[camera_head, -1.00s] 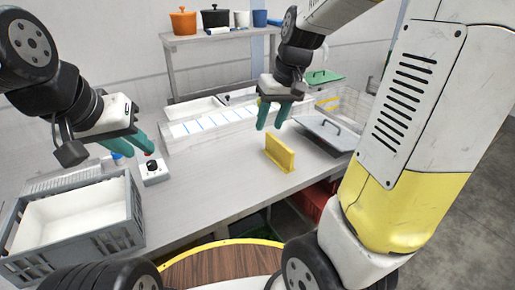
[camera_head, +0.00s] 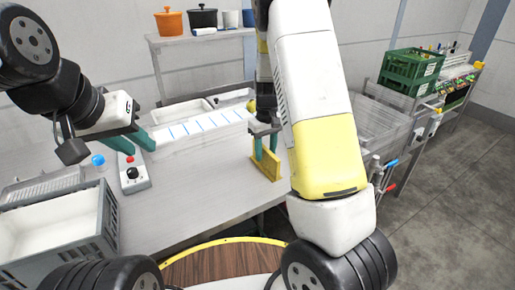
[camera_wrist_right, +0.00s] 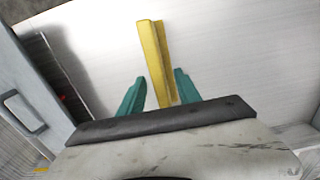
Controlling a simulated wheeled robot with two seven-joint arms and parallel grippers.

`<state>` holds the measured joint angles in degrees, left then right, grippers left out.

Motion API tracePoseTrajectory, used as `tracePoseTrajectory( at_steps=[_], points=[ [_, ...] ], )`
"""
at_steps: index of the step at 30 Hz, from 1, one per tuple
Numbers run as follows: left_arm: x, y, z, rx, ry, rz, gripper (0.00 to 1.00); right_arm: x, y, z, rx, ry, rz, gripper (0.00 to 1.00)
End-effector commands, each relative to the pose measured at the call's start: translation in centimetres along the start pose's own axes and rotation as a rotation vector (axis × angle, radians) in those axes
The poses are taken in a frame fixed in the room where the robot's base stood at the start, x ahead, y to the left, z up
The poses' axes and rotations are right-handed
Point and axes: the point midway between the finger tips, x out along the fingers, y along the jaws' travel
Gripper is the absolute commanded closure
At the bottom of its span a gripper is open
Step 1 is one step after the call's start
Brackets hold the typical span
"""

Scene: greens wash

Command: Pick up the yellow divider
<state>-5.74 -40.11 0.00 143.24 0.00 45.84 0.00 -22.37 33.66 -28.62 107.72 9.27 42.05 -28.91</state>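The yellow divider (camera_head: 266,167) stands upright on the metal table, partly hidden by my right arm in the head view. In the right wrist view the divider (camera_wrist_right: 155,60) runs up between the teal fingers of my right gripper (camera_wrist_right: 158,92). The fingers are apart, with a gap on the left side and a narrower one on the right. In the head view my right gripper (camera_head: 266,148) is down at the divider. My left gripper (camera_head: 140,138) is open and empty at the left, above the table.
A grey crate with a white liner (camera_head: 110,215) stands at the front left. A control box (camera_head: 134,176) with a red button is beside it. A white sectioned bin (camera_head: 200,132) lies behind the divider. Green crates (camera_head: 413,68) stand at the far right.

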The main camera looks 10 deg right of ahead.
Motion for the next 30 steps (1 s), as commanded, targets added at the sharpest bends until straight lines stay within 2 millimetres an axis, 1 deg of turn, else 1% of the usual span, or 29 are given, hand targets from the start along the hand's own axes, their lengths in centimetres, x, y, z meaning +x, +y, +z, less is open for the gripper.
tracePoseTrajectory(
  at_steps=[1,4,7,12,13,17,18,19,30],
  points=[
    [0.0,0.0,0.0,0.000,0.000,0.000,0.72,0.8,0.0,0.1,0.000,-0.003,0.000,0.60],
    [0.0,0.0,0.0,0.000,0.000,0.000,0.72,1.8,0.0,0.0,0.001,-0.001,0.000,0.60],
    [0.0,0.0,0.0,0.000,0.000,0.000,0.72,2.2,0.0,0.0,0.001,0.001,0.000,0.60],
    [0.0,0.0,0.0,0.000,0.000,0.000,0.72,2.2,0.0,0.0,0.001,0.001,0.000,0.60],
    [0.0,0.0,0.0,0.000,0.000,0.000,0.72,2.2,0.0,0.0,0.001,0.001,0.000,0.62],
    [0.0,0.0,0.0,0.000,0.000,0.000,0.72,2.2,0.0,0.0,0.001,0.001,0.000,0.88],
    [0.0,0.0,0.0,0.000,0.000,0.000,0.72,2.2,0.0,0.0,0.001,0.001,0.000,0.95],
    [0.0,0.0,0.0,0.000,0.000,0.000,0.72,2.2,0.0,0.0,0.001,0.001,0.000,1.00],
    [0.0,0.0,0.0,0.000,0.000,0.000,0.72,2.1,0.0,0.0,0.001,0.002,0.000,1.00]
  ],
)
